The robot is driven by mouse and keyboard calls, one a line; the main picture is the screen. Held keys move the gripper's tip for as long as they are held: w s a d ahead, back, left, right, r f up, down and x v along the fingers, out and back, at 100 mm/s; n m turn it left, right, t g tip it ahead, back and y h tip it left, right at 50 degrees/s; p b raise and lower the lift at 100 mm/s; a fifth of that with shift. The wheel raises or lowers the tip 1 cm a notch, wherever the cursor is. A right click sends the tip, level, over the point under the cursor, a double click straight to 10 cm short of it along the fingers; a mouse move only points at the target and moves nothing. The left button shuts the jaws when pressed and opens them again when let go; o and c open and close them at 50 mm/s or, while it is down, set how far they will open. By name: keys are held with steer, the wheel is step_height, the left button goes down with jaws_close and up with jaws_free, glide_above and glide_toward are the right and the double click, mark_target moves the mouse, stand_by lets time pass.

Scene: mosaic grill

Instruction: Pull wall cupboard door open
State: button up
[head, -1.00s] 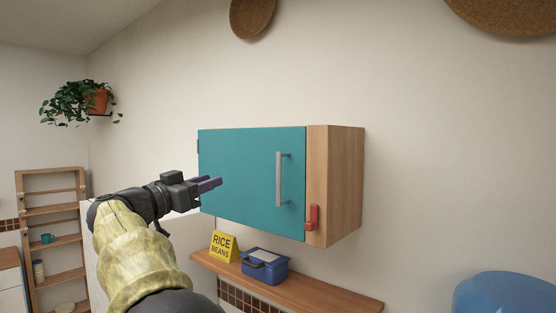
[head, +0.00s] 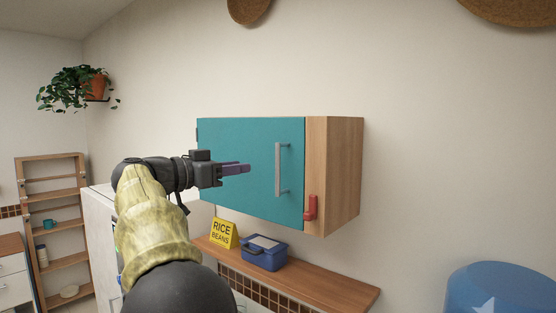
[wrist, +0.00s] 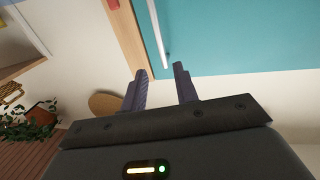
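The wall cupboard has a teal door (head: 250,190), which is shut flush in its wooden frame (head: 338,180). A vertical grey bar handle (head: 278,170) sits near the door's right edge. A red latch-like piece (head: 311,207) is on the frame right of the handle, low down. My gripper (head: 248,168) is in front of the door, left of the handle and apart from it. In the wrist view my gripper (wrist: 164,78) has its two fingers spread with nothing between them. The teal door (wrist: 240,35) and the handle (wrist: 163,45) show beyond the fingertips.
A wooden shelf (head: 330,287) below the cupboard holds a yellow rice and beans sign (head: 223,234) and a blue box (head: 264,254). A blue rounded object (head: 500,290) stands at lower right. The wall right of the cupboard is clear.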

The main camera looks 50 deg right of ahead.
mark_target(276, 162)
steer(key=d+p, duration=0.1)
steer(key=d, duration=0.3)
steer(key=s+d+p, duration=0.1)
steer(key=d, duration=0.3)
steer(key=d+p, duration=0.2)
steer(key=d, duration=0.3)
steer(key=shift+s, duration=0.15)
steer(key=shift+a, duration=0.1)
jaws_close()
